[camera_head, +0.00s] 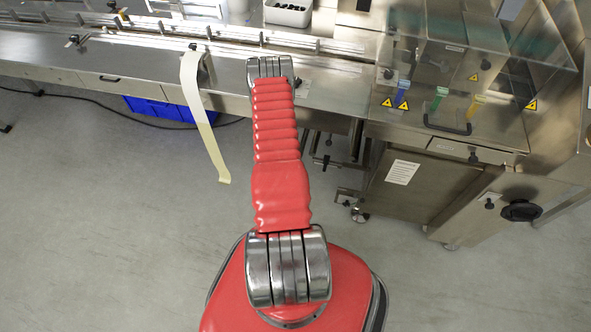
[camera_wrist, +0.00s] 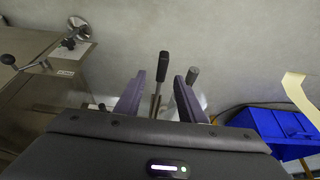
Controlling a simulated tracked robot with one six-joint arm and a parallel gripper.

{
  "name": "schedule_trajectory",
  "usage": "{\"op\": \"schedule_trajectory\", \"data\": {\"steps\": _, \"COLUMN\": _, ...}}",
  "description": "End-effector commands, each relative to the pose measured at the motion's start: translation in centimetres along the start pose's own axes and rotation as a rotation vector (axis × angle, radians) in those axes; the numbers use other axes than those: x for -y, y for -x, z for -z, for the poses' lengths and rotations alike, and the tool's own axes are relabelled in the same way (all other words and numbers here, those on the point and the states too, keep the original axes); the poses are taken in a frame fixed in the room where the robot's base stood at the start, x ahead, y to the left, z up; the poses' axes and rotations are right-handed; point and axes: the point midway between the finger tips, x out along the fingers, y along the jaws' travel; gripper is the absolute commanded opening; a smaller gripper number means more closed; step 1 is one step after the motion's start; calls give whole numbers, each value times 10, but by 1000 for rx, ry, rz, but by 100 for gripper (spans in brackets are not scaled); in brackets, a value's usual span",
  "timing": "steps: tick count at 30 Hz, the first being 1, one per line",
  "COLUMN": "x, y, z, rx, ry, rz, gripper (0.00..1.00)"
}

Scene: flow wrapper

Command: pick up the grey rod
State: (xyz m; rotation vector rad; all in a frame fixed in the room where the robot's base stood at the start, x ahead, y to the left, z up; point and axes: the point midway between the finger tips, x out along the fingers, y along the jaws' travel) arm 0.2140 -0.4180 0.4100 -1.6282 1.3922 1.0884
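My gripper (camera_wrist: 158,78) shows in the wrist view with its two dark fingers apart and nothing clasped between them. A short grey rod end (camera_wrist: 193,75) shows just beyond the right finger, which covers part of it. A dark-handled lever with a thin metal shaft (camera_wrist: 163,67) appears in the gap between the fingers; I cannot tell how far off it is. In the head view my red arm reaches to the machine's front edge, and neither my gripper nor the grey rod can be made out there.
A steel machine bench (camera_head: 55,55) crosses the back. A blue bin (camera_head: 160,108) lies under it, and a pale strip (camera_head: 205,125) hangs from its edge. A clear guarded cabinet (camera_head: 450,85) stands at right. The floor (camera_head: 110,220) in front is clear.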

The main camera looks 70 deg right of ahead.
Motion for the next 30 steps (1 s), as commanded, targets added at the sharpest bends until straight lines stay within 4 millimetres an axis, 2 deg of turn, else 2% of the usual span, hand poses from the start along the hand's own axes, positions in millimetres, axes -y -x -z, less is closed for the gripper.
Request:
{"op": "schedule_trajectory", "data": {"steps": 15, "x": 3, "y": -48, "z": -2, "rx": 0, "ry": 0, "rz": 0, "gripper": 36}}
{"op": "schedule_trajectory", "data": {"steps": 30, "x": 3, "y": -50, "z": -2, "rx": 0, "ry": 0, "rz": 0, "gripper": 36}}
